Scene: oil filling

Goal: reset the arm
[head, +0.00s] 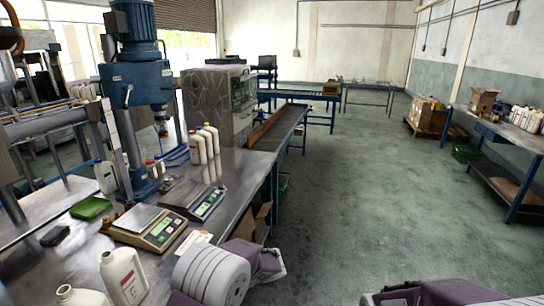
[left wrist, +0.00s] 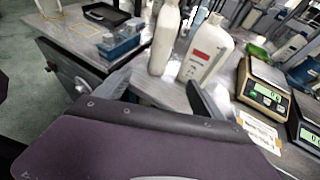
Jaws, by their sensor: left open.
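My left arm comes in at the bottom middle of the head view, with its purple and white gripper (head: 262,262) by the front edge of the metal bench. In the left wrist view the two dark fingers of the left gripper (left wrist: 156,97) stand apart, with nothing held between them. Two white bottles stand on the bench beyond the fingers; the labelled one (head: 124,277) also shows in the wrist view (left wrist: 205,52). My right arm shows only partly at the bottom right of the head view, with the right gripper (head: 388,294) cut off by the frame.
Two scales, one nearer (head: 148,227) and one farther (head: 196,198), sit on the metal bench (head: 240,166). A blue drill press (head: 137,85) and several white bottles (head: 204,143) stand behind them. A green tray (head: 91,208) lies left. The floor (head: 345,190) to the right is clear.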

